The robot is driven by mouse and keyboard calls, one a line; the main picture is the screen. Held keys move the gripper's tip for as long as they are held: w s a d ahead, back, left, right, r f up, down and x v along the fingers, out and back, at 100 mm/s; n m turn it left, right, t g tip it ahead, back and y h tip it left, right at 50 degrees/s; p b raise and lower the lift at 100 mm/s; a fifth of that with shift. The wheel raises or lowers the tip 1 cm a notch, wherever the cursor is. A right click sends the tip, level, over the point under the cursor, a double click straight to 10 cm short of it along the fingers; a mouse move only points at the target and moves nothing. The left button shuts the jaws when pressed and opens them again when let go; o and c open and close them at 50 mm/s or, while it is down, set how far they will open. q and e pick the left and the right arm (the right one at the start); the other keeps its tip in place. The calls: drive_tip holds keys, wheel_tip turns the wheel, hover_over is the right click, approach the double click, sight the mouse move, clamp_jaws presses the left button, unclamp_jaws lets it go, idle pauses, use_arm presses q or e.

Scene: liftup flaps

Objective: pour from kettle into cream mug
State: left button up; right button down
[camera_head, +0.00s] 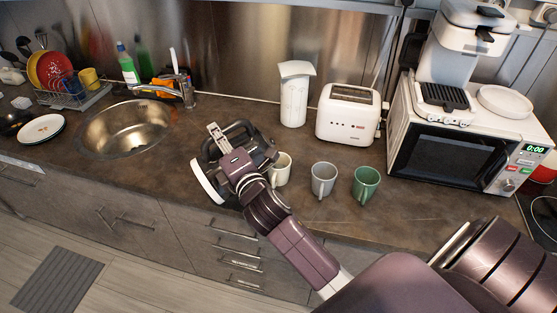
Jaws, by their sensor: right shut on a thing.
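The cream mug (283,167) stands upright on the brown counter, partly hidden by my right wrist. A grey mug (324,177) and a green mug (366,183) stand to its right. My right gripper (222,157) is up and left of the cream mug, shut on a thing. A dark rounded body (263,151) shows behind the gripper and is probably the kettle, but most of it is hidden. I cannot tell its tilt, where its spout points or whether anything flows. My left gripper is not in view.
A white canister (294,96), a toaster (348,114) and a microwave (447,151) line the back of the counter. The sink (128,128) and a dish rack (76,98) are at the left. The counter's front edge runs just in front of the mugs.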

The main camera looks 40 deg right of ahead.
sight(204, 155)
drive_tip(key=shift+a, duration=0.3)
drive_tip(key=shift+w+a+f+n, duration=0.1)
drive_tip(key=shift+a+f+n, duration=0.1)
drive_tip(key=shift+a+n, duration=0.35)
drive_tip(key=shift+a+f+n, duration=0.15)
drive_tip(key=shift+a+n, duration=0.3)
drive_tip(key=shift+a, duration=0.05)
drive_tip(key=a+f+b, duration=0.1)
drive_tip(key=a+f+n+b, duration=0.1)
drive_tip(key=f, duration=0.1)
drive_tip(key=shift+n, duration=0.3)
drive_tip(key=shift+w+a+r+n+p, duration=0.1)
drive_tip(key=shift+r+n+p, duration=0.05)
drive_tip(key=shift+n+p, duration=0.3)
drive_tip(key=shift+a+f+n, duration=0.2)
drive_tip(key=shift+a+n, duration=0.15)
drive_tip(key=shift+n, duration=0.1)
drive_tip(key=shift+w+a+f+n, duration=0.1)
drive_tip(key=shift+a+f+n, duration=0.5)
drive_tip(key=shift+a+n, duration=0.15)
drive_tip(key=shift+a+f+n+b, duration=1.1)
drive_tip(key=shift+a+f+n, duration=1.2)
drive_tip(key=shift+f+n, duration=1.95)
drive_tip(key=shift+m, duration=0.4)
drive_tip(key=r+p, duration=0.5)
drive_tip(key=shift+w+r+p, duration=0.1)
drive_tip(key=shift+w+p, duration=0.1)
drive_tip(key=shift+p, duration=0.2)
